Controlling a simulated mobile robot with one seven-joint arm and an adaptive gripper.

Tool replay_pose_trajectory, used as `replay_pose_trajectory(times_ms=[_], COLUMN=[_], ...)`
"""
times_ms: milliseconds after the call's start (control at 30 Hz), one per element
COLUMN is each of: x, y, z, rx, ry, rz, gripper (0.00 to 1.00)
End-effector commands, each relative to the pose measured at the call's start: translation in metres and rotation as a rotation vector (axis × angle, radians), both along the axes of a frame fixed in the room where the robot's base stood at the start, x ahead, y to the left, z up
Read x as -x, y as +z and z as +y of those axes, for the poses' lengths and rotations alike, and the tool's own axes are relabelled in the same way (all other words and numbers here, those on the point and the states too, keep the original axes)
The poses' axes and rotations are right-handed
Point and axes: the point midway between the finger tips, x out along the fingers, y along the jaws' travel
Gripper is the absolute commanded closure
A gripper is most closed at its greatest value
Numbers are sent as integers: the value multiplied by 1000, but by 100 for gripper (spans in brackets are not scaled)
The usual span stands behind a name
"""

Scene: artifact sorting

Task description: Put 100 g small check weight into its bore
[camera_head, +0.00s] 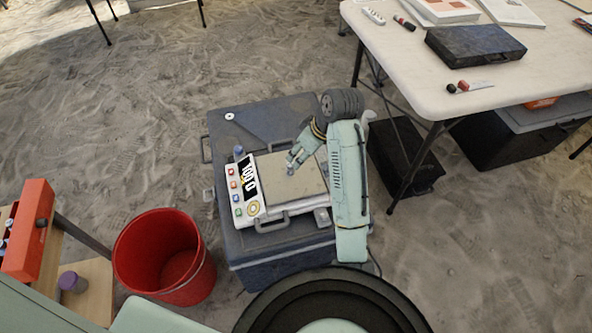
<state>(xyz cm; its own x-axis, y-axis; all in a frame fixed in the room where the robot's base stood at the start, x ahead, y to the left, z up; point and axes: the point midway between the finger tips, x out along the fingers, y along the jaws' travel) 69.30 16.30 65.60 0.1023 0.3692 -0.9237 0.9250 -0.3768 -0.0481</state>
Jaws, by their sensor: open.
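A small metallic object, which looks like the check weight (291,171), stands on the beige pan of the scale (266,173). My gripper (291,163) is low over the pan, with its fingertips open at or around this object. Whether they touch it is too small to tell. The scale's display is lit and seems to read about 100. A bore for the weight cannot be made out clearly. An orange-red block (36,203) at the left edge has a dark round spot on its side.
The scale sits on a blue-grey case (277,113), with a small blue-grey cylinder (239,152) beside it. A red bucket (137,244) stands at lower left. A purple-lidded jar (72,282) sits on a wooden shelf (98,283). A white table (400,40) is at upper right.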

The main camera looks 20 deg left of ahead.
Motion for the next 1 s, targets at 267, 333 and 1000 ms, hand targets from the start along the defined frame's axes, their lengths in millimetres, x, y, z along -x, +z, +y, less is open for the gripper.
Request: replay_pose_trajectory(times_ms=[267,333,1000], x=[-4,-4,-9], y=[-39,-41,-86], z=[16,17,38], rx=[-1,-1,-1], ry=[0,0,-2], rz=[-2,-2,-5], gripper=[59,59,59])
